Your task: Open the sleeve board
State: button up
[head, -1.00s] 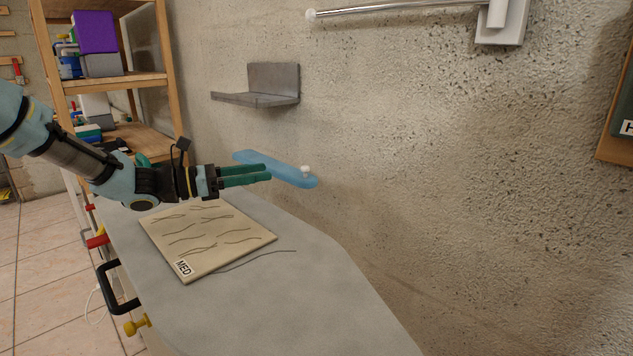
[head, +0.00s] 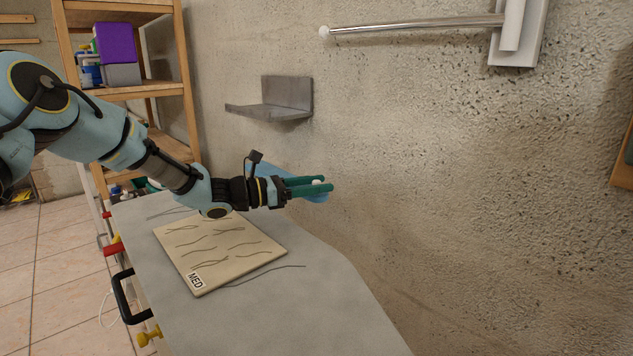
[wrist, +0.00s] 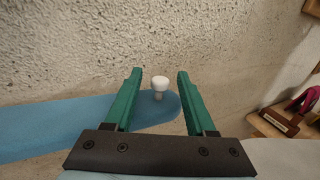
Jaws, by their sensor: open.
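The sleeve board is a long blue board with a rounded end against the concrete wall. In the head view the sleeve board (head: 270,171) is mostly hidden behind my gripper (head: 326,184). In the wrist view the blue board (wrist: 50,124) runs in from the left and ends between the fingers. A white knob (wrist: 160,84) stands near its rounded end. My gripper (wrist: 158,78) is open, with its two green fingers on either side of the knob. I see gaps between the knob and both fingers in the wrist view.
A grey counter (head: 330,310) lies below, with a beige MED board (head: 222,250) on it. A grey wall shelf (head: 285,112) and a metal rail (head: 420,25) are on the wall. A wooden rack (head: 155,92) stands at the back left.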

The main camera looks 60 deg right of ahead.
jog(key=shift+c, duration=0.2)
grip_shut()
dwell(0.3)
dwell(1.0)
